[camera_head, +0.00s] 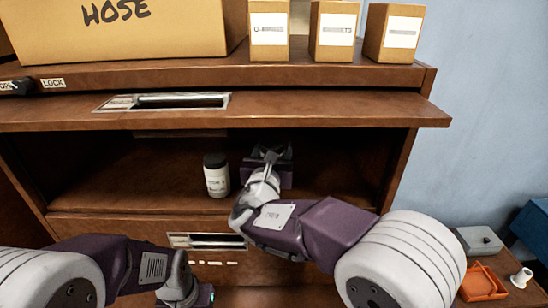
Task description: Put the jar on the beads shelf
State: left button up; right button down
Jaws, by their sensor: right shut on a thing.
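A jar (216,175) with a dark lid and a pale label stands upright on the floor of the open shelf compartment (120,185). My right gripper (268,160) reaches into this compartment, just right of the jar, with a narrow gap between its hand and the jar. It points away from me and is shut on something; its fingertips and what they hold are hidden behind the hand. My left gripper (195,297) is low at the bottom edge, partly cut off, and its jaws cannot be made out. I cannot read any beads label.
A raised door panel (330,108) with a handle overhangs the compartment. A closed front (110,230) with a handle lies below. A HOSE box (120,35) and several small boxes (333,30) stand on top. An orange tray (482,283) lies at the lower right.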

jog(key=shift+s+a+f+p, duration=0.1)
jog(key=shift+s+f+p, duration=0.05)
jog(key=shift+f+p, duration=1.15)
jog(key=shift+w+f+b, duration=0.25)
jog(key=shift+f+b, duration=0.15)
jog(key=shift+f, duration=0.15)
jog(key=shift+f, duration=0.15)
jog(key=c, duration=0.5)
grip_release()
jog(key=shift+s, duration=0.15)
jog(key=shift+r, duration=0.2)
